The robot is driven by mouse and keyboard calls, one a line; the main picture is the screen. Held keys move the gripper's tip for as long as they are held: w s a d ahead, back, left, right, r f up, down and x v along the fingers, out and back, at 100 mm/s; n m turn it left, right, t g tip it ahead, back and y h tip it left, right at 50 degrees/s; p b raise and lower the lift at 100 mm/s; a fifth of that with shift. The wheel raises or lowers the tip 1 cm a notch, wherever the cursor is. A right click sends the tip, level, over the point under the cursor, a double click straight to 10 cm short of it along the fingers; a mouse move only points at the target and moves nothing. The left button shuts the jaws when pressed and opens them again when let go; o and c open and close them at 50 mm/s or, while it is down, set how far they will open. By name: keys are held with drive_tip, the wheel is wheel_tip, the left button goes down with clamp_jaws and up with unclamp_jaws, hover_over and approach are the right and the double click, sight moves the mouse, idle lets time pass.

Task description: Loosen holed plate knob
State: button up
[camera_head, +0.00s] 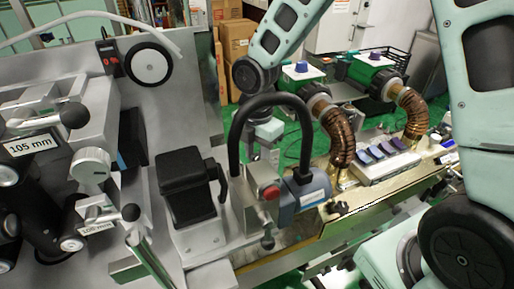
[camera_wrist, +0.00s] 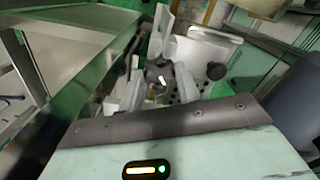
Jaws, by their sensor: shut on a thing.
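In the wrist view, my gripper (camera_wrist: 159,84) is shut on a black knob (camera_wrist: 157,73). Its two pale fingers stand on the left and right of the knob. A grey metal plate with small dark holes (camera_wrist: 200,87) shows beyond the right finger. A second black knob (camera_wrist: 216,71) sits on the right of this plate, apart from my fingers. In the head view, my gripper (camera_head: 264,140) points down behind the black hose loop. Its fingertips and the held knob are hard to make out there.
A thick black hose loop (camera_head: 236,135) and a blue-grey motor (camera_head: 303,192) stand in front of my gripper in the head view. Brown ribbed hoses (camera_head: 337,135) rise to the right. A black box (camera_head: 185,185) stands to the left. A metal rail (camera_wrist: 85,65) runs along the left in the wrist view.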

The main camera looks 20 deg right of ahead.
sight(257, 158)
drive_tip(key=shift+n, duration=0.4)
drive_tip(key=o, duration=1)
wheel_tip(257, 158, up, 18)
drive_tip(key=shift+f+b, duration=0.25)
drive_tip(key=shift+b, duration=0.9)
